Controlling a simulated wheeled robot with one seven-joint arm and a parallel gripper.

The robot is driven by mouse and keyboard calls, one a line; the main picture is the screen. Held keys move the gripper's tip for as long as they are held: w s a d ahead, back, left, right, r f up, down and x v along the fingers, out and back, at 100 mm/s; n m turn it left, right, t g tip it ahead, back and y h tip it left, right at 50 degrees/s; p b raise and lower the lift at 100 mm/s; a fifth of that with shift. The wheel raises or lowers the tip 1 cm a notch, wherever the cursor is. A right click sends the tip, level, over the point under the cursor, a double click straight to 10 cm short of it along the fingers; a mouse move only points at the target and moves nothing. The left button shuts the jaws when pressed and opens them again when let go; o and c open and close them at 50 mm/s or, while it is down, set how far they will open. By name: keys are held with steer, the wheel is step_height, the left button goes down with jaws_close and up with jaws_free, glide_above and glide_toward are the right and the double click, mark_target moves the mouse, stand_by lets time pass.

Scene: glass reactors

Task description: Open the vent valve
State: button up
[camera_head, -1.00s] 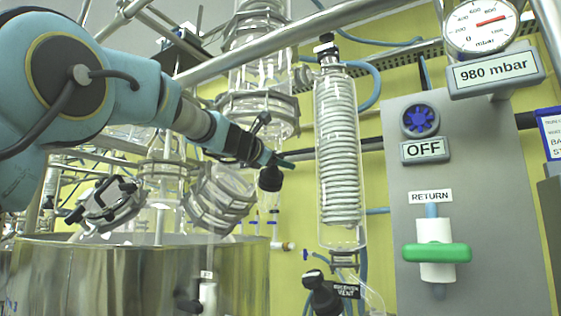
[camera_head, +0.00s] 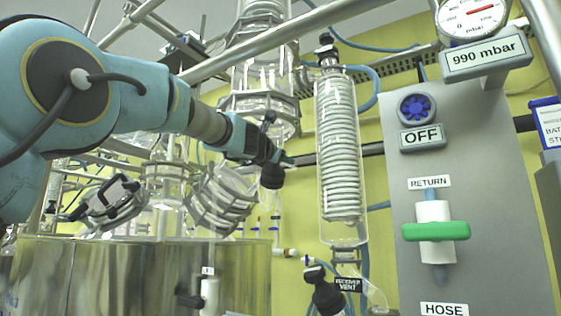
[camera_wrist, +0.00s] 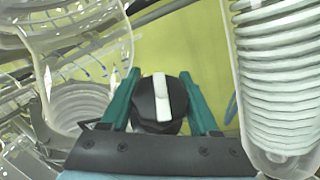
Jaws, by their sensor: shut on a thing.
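My gripper (camera_head: 278,160) reaches in from the left at the end of my blue arm. In the wrist view the green fingers of my gripper (camera_wrist: 160,78) stand on either side of a black round knob (camera_wrist: 158,105) with a white bar across it, and are shut on it. The bar points nearly straight up in that view. In the head view the black knob (camera_head: 271,178) hangs below the fingers, beside the glass column. No label shows on this knob. Another black valve (camera_head: 322,290), tagged "RECEIVER VENT", sits lower right, under the coil condenser, apart from my gripper.
The glass coil condenser (camera_head: 340,160) stands close right of my gripper; glassware (camera_head: 222,195) is close left. A grey panel (camera_head: 490,220) carries a blue knob, an OFF sign and a green handle (camera_head: 436,232). The pressure display (camera_head: 486,55) reads 990 mbar. A metal vessel (camera_head: 100,275) stands below.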

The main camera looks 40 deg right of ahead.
steer(key=shift+n+t+b, duration=0.45)
steer(key=shift+n+t, duration=0.05)
steer(key=shift+n, duration=0.1)
steer(key=shift+n+t+b, duration=0.5)
steer(key=shift+n+t, duration=0.2)
